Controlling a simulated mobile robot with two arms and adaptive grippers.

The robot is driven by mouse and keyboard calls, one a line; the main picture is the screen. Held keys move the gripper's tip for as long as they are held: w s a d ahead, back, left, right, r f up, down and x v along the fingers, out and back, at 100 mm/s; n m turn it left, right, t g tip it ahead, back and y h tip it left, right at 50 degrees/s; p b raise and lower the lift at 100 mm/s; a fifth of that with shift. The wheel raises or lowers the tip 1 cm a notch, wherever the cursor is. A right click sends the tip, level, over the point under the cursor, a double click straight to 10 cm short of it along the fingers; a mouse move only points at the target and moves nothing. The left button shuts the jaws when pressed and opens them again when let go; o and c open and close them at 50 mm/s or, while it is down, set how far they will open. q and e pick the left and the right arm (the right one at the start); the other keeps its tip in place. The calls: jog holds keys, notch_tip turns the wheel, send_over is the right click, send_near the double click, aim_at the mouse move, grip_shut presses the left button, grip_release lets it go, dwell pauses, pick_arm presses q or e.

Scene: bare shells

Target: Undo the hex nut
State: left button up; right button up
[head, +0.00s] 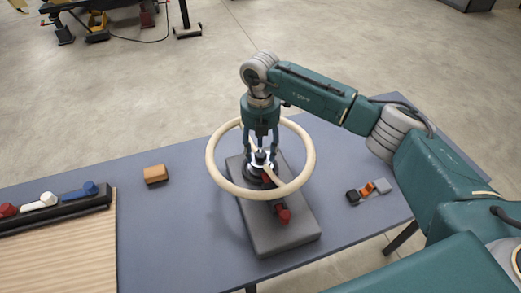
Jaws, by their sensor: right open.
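The hex nut (260,157) appears as a small dark piece on a post at the centre of a cream ring-shaped wheel (213,170). The wheel sits over a grey block base (285,238) on the table. My right gripper (261,148) points down from above inside the wheel, its fingers open on either side of the nut. Whether the fingers touch the nut cannot be told. The fingers partly hide the nut and the wheel's far spokes. A red knob (284,216) shows on the base near the wheel's front rim. My left gripper is not in view.
The blue-grey table (170,230) holds an orange-brown block (156,174) left of the wheel. A black rack (60,212) with red, white and blue pieces and a wooden board (60,255) lie at far left. Small black, orange and grey pieces (367,189) lie at right.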

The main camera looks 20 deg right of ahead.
aim_at(260, 154)
notch_tip(260, 154, up, 12)
jog(key=shift+f, duration=0.2)
dwell(0.4)
